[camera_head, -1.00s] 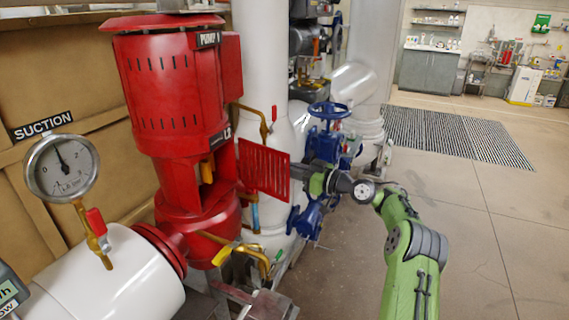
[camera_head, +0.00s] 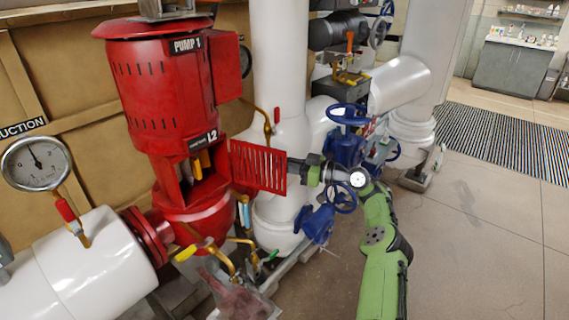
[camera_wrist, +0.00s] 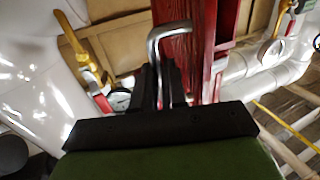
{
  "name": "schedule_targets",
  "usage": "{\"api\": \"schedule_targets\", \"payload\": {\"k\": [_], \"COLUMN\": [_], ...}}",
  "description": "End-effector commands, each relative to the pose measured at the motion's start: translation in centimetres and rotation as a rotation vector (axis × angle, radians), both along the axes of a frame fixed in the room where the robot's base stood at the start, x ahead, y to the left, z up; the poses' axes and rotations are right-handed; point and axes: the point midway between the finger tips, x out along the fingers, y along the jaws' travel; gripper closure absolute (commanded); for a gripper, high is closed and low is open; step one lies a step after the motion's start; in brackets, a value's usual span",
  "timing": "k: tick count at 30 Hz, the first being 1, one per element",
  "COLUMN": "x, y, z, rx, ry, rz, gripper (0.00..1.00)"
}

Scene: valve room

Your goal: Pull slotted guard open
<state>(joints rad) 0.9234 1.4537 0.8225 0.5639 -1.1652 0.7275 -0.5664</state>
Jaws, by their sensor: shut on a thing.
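The slotted guard (camera_head: 258,166) is a flat red panel with vertical slots. It stands out to the right of the red pump (camera_head: 170,90), swung away from the pump's opening (camera_head: 203,175), where a yellow part shows. My gripper (camera_head: 297,171) is at the guard's right edge. In the wrist view, my gripper's dark fingers (camera_wrist: 165,85) are closed around a bent metal handle (camera_wrist: 154,50), with the red guard (camera_wrist: 188,55) just behind it. The fingertips are partly hidden by the handle and the gripper body.
Blue valves with handwheels (camera_head: 349,115) stand close behind and beside my gripper. A white vertical pipe (camera_head: 281,60) rises behind the guard. A suction gauge (camera_head: 36,163) and a white pipe (camera_head: 75,265) are at left. The floor (camera_head: 470,240) at right is clear.

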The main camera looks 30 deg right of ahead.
Motion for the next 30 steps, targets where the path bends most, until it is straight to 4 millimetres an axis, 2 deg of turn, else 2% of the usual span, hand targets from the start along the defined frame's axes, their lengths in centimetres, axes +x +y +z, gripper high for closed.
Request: {"api": "schedule_targets", "payload": {"k": [8, 9, 14, 23, 26, 30], "x": [0.0, 0.0, 0.0, -0.2, -1.2, -3.9], "y": [0.1, 0.1, 0.1, -0.2, -1.2, -3.8], "z": [0.0, 0.0, 0.0, 0.0, 0.0, 0.1], "rx": [0.001, 0.000, 0.000, 0.000, 0.001, 0.002], "ry": [0.002, 0.003, 0.001, 0.001, 0.002, 0.001], "rz": [0.002, 0.002, 0.002, 0.000, -0.003, -0.004], "gripper": [1.00, 0.86, 0.63, 0.63, 0.63, 0.63]}}
